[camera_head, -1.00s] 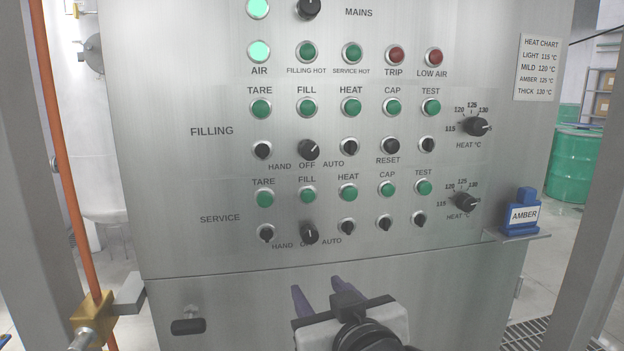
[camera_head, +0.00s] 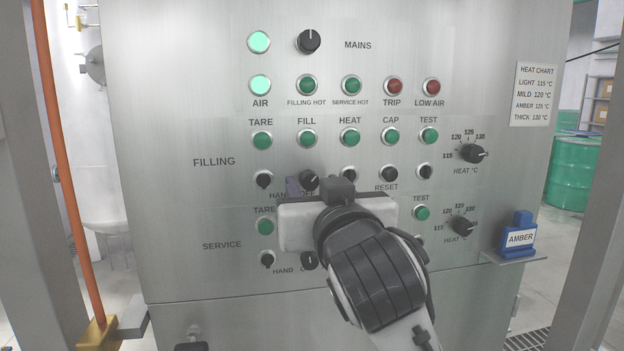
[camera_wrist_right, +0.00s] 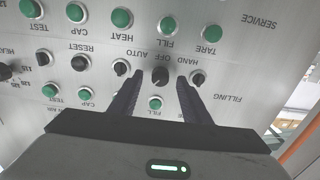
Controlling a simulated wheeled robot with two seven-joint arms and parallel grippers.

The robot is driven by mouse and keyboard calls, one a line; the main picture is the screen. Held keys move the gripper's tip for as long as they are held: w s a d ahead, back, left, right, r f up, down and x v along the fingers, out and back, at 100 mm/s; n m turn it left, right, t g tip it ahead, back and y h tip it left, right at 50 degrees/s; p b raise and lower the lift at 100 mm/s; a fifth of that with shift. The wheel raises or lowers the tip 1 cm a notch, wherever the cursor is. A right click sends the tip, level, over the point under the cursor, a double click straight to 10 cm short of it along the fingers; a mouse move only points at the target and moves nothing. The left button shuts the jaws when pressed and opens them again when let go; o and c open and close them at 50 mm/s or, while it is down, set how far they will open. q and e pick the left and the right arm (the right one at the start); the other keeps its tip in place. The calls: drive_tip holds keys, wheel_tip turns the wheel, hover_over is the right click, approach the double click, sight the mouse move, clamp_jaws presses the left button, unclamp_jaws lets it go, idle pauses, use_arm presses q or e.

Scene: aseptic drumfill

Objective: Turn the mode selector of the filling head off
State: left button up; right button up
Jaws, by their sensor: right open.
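The mode selector of the filling head (camera_head: 308,180) is a black knob in the FILLING row, above the HAND, OFF and AUTO labels. Its white mark points up and right, toward the AUTO side. In the right wrist view, which is upside down, the selector (camera_wrist_right: 160,77) shows between two dark fingers. My right gripper (camera_head: 316,188) is in front of the panel and open, one finger on each side of the knob. I cannot tell whether the fingers touch it. The gripper body hides part of the labels and the SERVICE row. My left gripper is not in view.
The SERVICE row has a similar selector (camera_head: 309,260) below, partly hidden by my gripper. Green push-buttons and small black knobs stand close around. An orange pipe (camera_head: 60,170) runs upright at left.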

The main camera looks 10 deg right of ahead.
drive_tip(key=shift+w, duration=0.9)
drive_tip(key=c, duration=1)
drive_tip(key=shift+c, duration=0.2)
drive_tip(key=shift+n, duration=0.4)
drive_tip(key=n, duration=0.4)
drive_tip(key=shift+n, duration=2.5)
drive_tip(key=shift+a, duration=0.1)
